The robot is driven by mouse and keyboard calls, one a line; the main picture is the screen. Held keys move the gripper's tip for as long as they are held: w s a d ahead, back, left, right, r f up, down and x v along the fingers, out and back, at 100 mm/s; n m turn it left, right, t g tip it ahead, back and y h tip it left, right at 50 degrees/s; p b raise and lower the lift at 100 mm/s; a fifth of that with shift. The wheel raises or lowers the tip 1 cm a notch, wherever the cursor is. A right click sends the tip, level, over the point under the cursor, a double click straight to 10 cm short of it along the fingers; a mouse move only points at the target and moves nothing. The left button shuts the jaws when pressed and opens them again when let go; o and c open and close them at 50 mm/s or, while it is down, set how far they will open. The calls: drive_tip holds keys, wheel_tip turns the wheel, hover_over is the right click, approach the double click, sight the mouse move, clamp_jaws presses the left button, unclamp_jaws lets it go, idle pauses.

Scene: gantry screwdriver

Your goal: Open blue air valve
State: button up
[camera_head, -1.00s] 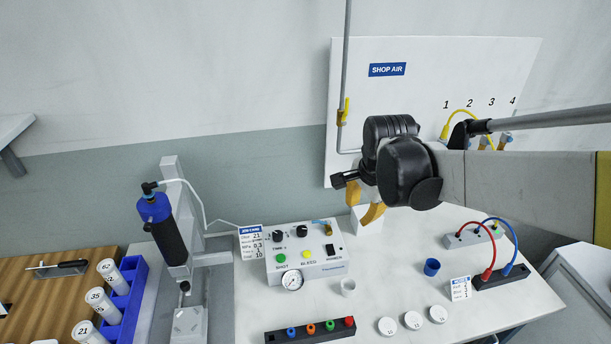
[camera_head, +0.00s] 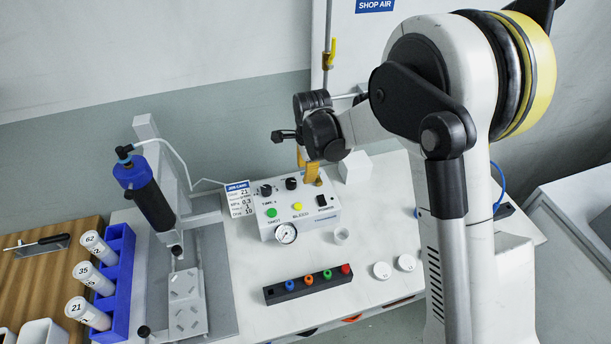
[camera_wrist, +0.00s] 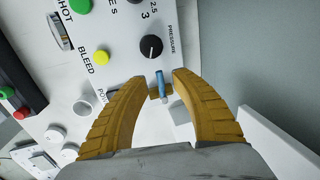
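The blue air valve has a small blue lever (camera_wrist: 164,84) on a brass-coloured body, at the edge of the white dispenser box (camera_head: 325,222), beside the PRESSURE knob (camera_wrist: 151,47). In the wrist view the lever runs roughly up and down between my two yellow fingers. My gripper (camera_wrist: 158,78) is open, with one finger on each side of the lever and gaps visible. In the head view my gripper (camera_head: 312,178) is over the box's back right corner and hides the valve.
A yellow-handled shop air valve (camera_head: 330,52) is on the wall pipe. A black holder with coloured tips (camera_head: 307,284) and white caps (camera_head: 382,270) lie in front of the box. A dispensing stand with a blue-topped syringe (camera_head: 145,185) stands left.

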drive_tip(key=shift+w+f, duration=0.1)
drive_tip(key=shift+f, duration=0.45)
